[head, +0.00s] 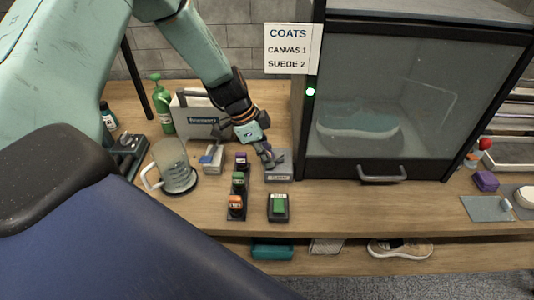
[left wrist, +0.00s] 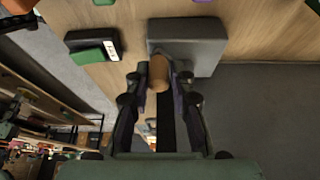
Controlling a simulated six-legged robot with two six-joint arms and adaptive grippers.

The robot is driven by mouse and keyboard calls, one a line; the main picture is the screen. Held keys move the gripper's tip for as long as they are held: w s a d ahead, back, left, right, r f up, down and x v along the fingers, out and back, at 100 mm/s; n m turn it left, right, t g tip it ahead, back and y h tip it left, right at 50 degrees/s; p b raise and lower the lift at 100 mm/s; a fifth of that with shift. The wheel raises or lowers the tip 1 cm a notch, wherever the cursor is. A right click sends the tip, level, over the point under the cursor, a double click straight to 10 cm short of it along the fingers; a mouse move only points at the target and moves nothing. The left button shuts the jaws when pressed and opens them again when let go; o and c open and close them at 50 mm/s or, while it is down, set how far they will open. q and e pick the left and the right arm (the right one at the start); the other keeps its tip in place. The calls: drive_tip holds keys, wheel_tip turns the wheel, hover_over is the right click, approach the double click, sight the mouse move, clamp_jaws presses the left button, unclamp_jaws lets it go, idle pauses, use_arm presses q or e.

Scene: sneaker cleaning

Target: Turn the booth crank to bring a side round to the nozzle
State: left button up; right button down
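The spray booth (head: 365,100) stands at the right of the bench with its glass front down and a shoe (head: 355,130) dimly visible inside. A grey crank block (head: 280,175) sits left of the booth; it also shows in the left wrist view (left wrist: 205,45). My left gripper (head: 268,155) is right at this block. In the left wrist view, a brown cylindrical crank knob (left wrist: 158,72) lies between my left gripper's two fingers (left wrist: 160,78). The fingers are close beside it, but firm contact on both sides is unclear. My right gripper is not in view.
A green-topped button box (head: 278,207) and a rack of small bottles (head: 238,185) stand near the crank block. A clear jug (head: 174,165), a green spray bottle (head: 161,105) and a grey case (head: 200,115) are to the left. A sneaker (head: 400,248) lies on the lower shelf.

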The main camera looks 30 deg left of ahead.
use_arm(q)
drive_tip(key=shift+r, duration=0.15)
clamp_jaws()
drive_tip(key=shift+d+n+t+b, duration=0.55)
drive_tip(key=shift+n+b, duration=0.35)
drive_tip(key=shift+n, duration=0.3)
drive_tip(key=shift+d+n+t+y+b, duration=0.25)
drive_tip(key=shift+d+n+y+b, duration=0.35)
drive_tip(key=shift+n, duration=0.6)
drive_tip(key=shift+w+d+n+y+b, duration=0.15)
drive_tip(key=shift+d+n+y+b, duration=0.25)
drive_tip(key=shift+n, duration=0.7)
drive_tip(key=shift+w+d+n+t+y, duration=0.2)
drive_tip(key=shift+d+n+t+y, duration=0.15)
drive_tip(key=shift+n, duration=0.65)
